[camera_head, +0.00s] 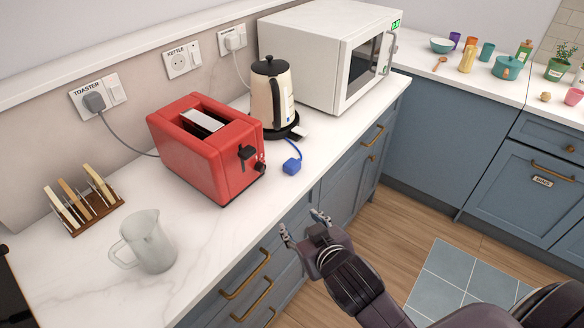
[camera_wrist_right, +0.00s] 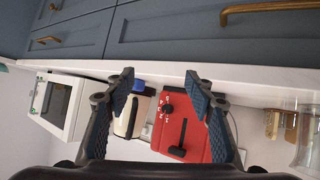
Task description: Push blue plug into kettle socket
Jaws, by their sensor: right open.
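The blue plug (camera_head: 292,166) lies on the white counter between the red toaster and the cream kettle (camera_head: 272,94), with a blue cord running towards the kettle's base. In the right wrist view the plug (camera_wrist_right: 139,85) shows beside the left finger, partly hidden. The kettle socket (camera_head: 181,61), labelled KETTLE, is on the wall behind the counter and is empty. My right gripper (camera_head: 303,227) is open and empty, in front of the counter's front edge and apart from the plug. It also shows in the right wrist view (camera_wrist_right: 160,75). My left gripper is not in view.
The red toaster (camera_head: 207,150) stands between my right gripper and the wall; its grey plug (camera_head: 95,101) is in the toaster socket. A white microwave (camera_head: 325,55) stands beyond the kettle. A glass jug (camera_head: 148,242) and a toast rack (camera_head: 85,203) are at the left.

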